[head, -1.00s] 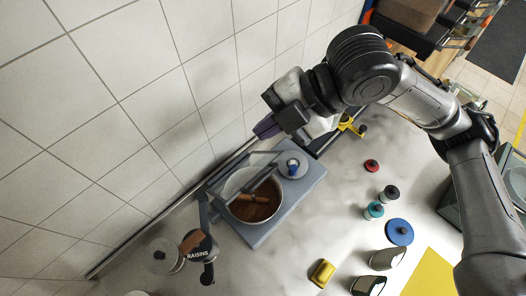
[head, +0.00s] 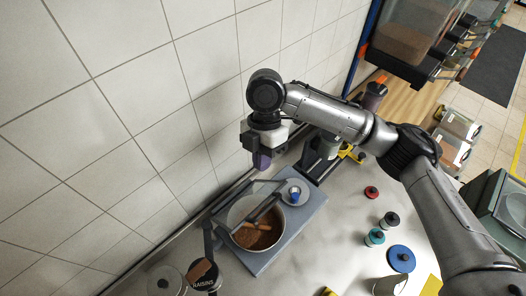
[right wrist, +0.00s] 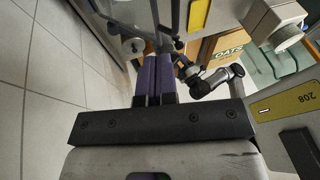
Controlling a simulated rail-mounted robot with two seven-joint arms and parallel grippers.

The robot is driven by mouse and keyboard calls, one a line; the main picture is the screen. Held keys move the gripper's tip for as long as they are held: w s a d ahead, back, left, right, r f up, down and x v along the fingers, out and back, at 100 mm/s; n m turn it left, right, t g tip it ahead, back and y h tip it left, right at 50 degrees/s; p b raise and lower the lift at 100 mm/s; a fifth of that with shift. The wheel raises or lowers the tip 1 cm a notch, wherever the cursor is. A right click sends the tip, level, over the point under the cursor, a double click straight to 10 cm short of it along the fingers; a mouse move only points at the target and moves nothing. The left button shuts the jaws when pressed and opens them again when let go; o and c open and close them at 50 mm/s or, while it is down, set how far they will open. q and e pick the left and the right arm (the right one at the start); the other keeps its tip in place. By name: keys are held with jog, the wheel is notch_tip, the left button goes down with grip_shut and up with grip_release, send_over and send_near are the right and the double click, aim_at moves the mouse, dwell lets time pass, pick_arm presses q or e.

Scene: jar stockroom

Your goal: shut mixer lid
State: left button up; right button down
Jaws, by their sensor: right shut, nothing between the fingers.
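The mixer is a blue-grey base (head: 303,218) with a round metal bowl (head: 281,236) holding brown contents and a brown stick-like piece. Its see-through, grey-edged lid (head: 262,186) is raised and tilted over the wall side of the bowl; its exact angle is hard to tell. A white disc with a blue knob (head: 294,192) sits on the base beside the bowl. My right gripper (head: 262,161) has its purple fingers shut and empty, pointing down just above the lid's upper edge. The shut fingers also show in the right wrist view (right wrist: 155,78). My left gripper is not in view.
The tiled wall (head: 130,110) runs close behind the mixer. A jar labelled RAISINS (head: 203,281) stands at the lower left. Red, black and teal-lidded items and a blue disc (head: 401,258) lie to the right. The worktop (head: 335,230) between them and the mixer is clear.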

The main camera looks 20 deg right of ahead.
jog(key=p, duration=0.2)
send_over(266, 201)
jog(key=w, duration=0.1)
notch_tip(266, 201, down, 6)
jog(key=shift+s+f+p, duration=0.5)
jog(key=shift+f, duration=0.05)
jog(key=shift+s+d+f, duration=0.15)
jog(key=shift+s+f, duration=0.3)
jog(key=shift+f, duration=0.3)
